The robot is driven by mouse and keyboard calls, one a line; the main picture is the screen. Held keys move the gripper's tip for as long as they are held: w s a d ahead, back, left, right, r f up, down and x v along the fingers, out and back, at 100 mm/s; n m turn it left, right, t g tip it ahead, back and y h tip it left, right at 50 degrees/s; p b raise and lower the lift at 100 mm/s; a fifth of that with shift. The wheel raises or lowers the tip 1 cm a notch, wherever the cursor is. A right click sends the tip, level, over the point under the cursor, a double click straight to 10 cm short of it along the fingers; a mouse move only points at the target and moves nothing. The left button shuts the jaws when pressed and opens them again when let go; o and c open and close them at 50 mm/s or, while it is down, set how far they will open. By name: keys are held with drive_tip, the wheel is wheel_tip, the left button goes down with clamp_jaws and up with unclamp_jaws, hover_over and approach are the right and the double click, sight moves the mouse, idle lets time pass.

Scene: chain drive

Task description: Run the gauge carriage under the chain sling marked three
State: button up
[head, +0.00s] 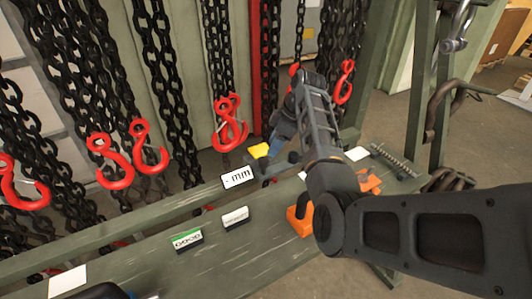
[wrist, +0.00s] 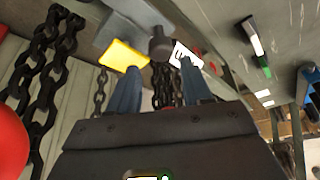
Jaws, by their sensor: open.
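The gauge carriage (head: 272,168) is a dark grey block with a yellow piece (head: 259,150) and a white plate reading "- mm" (head: 238,177). It sits at the green rail, near the middle of the head view. In the wrist view the carriage shows its yellow piece (wrist: 122,55), a dark round knob (wrist: 161,45) and the white plate (wrist: 187,53). My gripper (head: 281,138) is open just above the carriage, its blue-grey fingers either side of the knob's line in the wrist view (wrist: 160,82). Contact cannot be told. Chain slings with red hooks (head: 230,125) hang behind; no number three is readable.
More red hooks (head: 112,160) hang along the left, and one (head: 344,82) at right. The green bench (head: 130,262) holds a green-and-white chain card (head: 187,240), a white card (head: 235,217) and an orange object (head: 299,219). A green post (head: 366,60) stands at right.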

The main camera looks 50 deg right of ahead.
sight(266, 160)
drive_tip(key=x, duration=0.6)
drive_tip(key=shift+a+f, duration=0.1)
drive_tip(key=shift+f, duration=0.1)
drive_tip(key=shift+c, duration=0.5)
clamp_jaws()
